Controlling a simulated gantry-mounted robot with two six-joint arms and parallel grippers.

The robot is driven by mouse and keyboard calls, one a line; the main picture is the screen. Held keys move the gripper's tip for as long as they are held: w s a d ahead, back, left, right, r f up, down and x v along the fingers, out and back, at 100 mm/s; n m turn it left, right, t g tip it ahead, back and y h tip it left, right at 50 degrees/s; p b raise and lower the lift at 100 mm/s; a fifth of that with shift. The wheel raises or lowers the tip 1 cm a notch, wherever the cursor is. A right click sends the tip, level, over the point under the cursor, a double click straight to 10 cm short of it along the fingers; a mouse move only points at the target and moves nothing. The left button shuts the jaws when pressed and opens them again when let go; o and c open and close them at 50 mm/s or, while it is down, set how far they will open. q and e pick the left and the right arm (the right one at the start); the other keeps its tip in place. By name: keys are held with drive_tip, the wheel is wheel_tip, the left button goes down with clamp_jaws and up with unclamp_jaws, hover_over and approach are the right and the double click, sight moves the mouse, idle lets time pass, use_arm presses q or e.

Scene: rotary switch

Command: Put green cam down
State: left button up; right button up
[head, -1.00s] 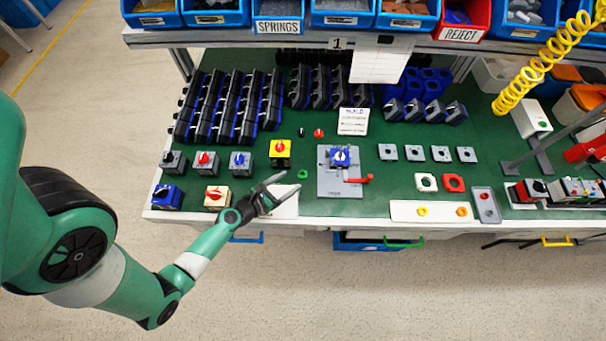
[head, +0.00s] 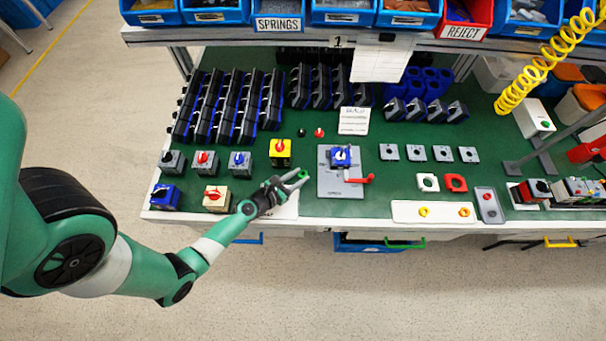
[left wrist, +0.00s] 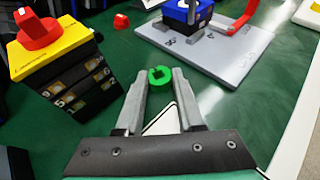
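The green cam (head: 303,175), a small ring, is between the fingertips of my left gripper (head: 304,175) near the table's front edge. In the left wrist view the green cam (left wrist: 160,78) fills the gap between the tips of the left gripper (left wrist: 160,80), one finger on each side. The left gripper looks shut on it. The cam is at or just above the green table top; I cannot tell if it touches. My right gripper is not in view.
A yellow switch box (head: 280,152) with a red knob stands left of the cam. A grey plate (head: 330,186) with a blue switch body (head: 340,156) and red lever (head: 362,180) lies to its right. Small black (head: 301,132) and red (head: 319,132) parts lie behind.

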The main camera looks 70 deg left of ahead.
use_arm(q)
clamp_jaws()
drive_tip(key=shift+r+p, duration=0.4)
drive_tip(key=r+p, duration=0.4)
drive_tip(key=shift+s+d, duration=0.15)
drive_tip(key=shift+d, duration=0.1)
drive_tip(key=s+d+r+p, duration=0.8)
drive_tip(key=d+p, duration=0.2)
drive_tip(key=d, duration=0.1)
